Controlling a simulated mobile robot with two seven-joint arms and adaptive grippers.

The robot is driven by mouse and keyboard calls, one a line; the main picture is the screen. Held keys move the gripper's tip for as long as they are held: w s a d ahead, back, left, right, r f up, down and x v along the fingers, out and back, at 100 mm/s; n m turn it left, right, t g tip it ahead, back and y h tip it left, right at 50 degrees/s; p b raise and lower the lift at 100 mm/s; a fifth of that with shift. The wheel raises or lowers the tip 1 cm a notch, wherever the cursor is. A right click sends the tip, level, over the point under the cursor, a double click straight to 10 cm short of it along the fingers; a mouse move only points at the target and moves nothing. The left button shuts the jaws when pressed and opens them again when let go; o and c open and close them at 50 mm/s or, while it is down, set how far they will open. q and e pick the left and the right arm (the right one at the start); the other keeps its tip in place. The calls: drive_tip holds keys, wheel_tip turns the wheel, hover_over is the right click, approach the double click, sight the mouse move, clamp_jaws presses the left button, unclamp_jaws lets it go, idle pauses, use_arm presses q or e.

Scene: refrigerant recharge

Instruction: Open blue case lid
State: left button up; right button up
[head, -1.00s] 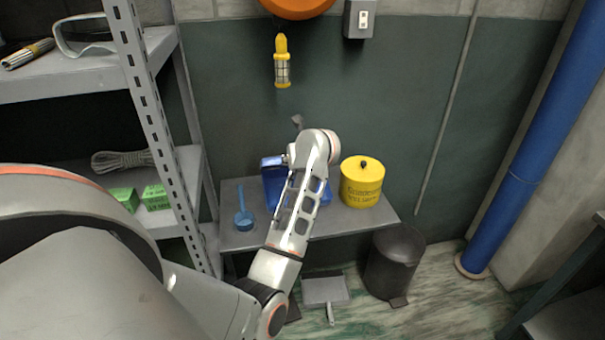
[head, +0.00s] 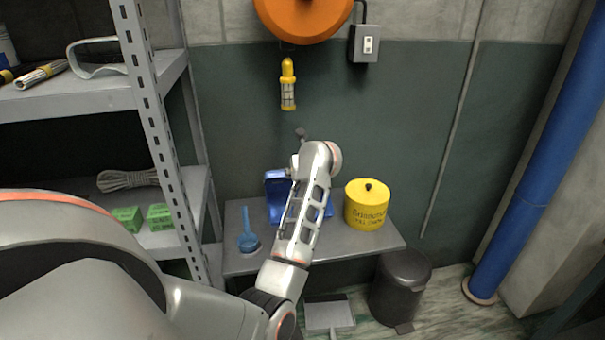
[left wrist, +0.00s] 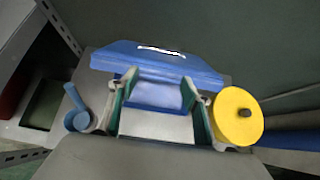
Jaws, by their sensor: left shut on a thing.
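The blue case (head: 277,187) sits on the grey table, mostly hidden behind my left arm in the head view. In the left wrist view the case (left wrist: 190,64) shows as a wide blue panel with a pale strip near its top edge. My left gripper (left wrist: 155,92) has its fingers on either side of a blue part of the case and is shut on it. Whether that part is the lid's edge is unclear, and how far the lid stands open cannot be told. My right gripper is in neither view.
A yellow round container (head: 366,210) stands right of the case on the grey table (head: 345,248). A metal shelf (head: 155,110) stands at left. A dark bin (head: 400,285) is on the floor at right.

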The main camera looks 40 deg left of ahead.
use_arm(q)
drive_tip(key=shift+r, duration=0.15)
drive_tip(key=o, duration=1.6)
drive_tip(key=shift+d, duration=0.1)
wheel_tip(320, 180, up, 10)
